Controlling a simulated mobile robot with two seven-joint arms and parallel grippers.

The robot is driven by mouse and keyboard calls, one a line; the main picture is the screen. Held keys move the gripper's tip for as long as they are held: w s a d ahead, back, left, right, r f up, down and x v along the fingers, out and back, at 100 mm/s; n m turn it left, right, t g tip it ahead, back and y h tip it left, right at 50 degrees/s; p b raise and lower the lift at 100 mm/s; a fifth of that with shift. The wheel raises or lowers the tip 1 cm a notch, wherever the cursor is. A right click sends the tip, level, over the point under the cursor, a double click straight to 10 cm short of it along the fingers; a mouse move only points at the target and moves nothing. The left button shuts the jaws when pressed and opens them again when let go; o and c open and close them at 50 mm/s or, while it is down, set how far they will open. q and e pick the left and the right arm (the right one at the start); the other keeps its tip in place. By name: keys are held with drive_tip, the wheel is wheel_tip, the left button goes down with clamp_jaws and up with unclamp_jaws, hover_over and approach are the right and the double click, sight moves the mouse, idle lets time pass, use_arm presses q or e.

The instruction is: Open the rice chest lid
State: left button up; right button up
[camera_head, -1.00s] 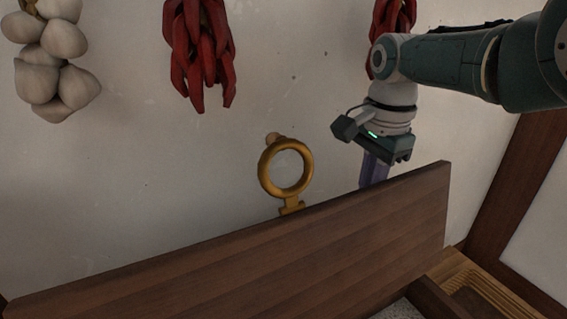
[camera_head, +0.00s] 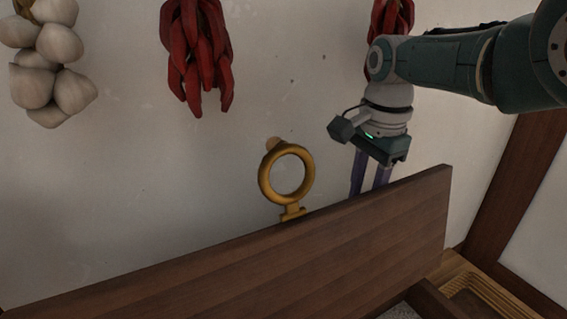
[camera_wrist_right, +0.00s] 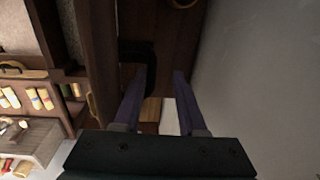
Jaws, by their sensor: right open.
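The rice chest lid (camera_head: 270,258) is a brown wooden panel standing raised and tilted up in the head view. A golden ring handle (camera_head: 286,202) sticks up past its top edge. A small part of the chest's rim (camera_head: 438,299) shows at the lower right, with a speckled pale surface beside it. My right gripper (camera_head: 370,190) points down behind the lid's upper right edge, to the right of the ring. Its purple fingers are apart with nothing between them, and the lid hides their tips. The fingers also show apart in the right wrist view (camera_wrist_right: 160,85). My left gripper is out of view.
A pale wall stands close behind the lid. Garlic (camera_head: 50,62) and red chillies (camera_head: 197,55) hang on it. A woven-looking wooden tray or basket (camera_head: 480,295) lies at the lower right. The wrist view shows shelves with small jars (camera_wrist_right: 40,98) at left.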

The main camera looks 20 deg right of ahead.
wheel_tip(320, 180, up, 10)
drive_tip(key=p, duration=0.4)
drive_tip(key=shift+s, duration=0.35)
drive_tip(key=shift+s, duration=0.1)
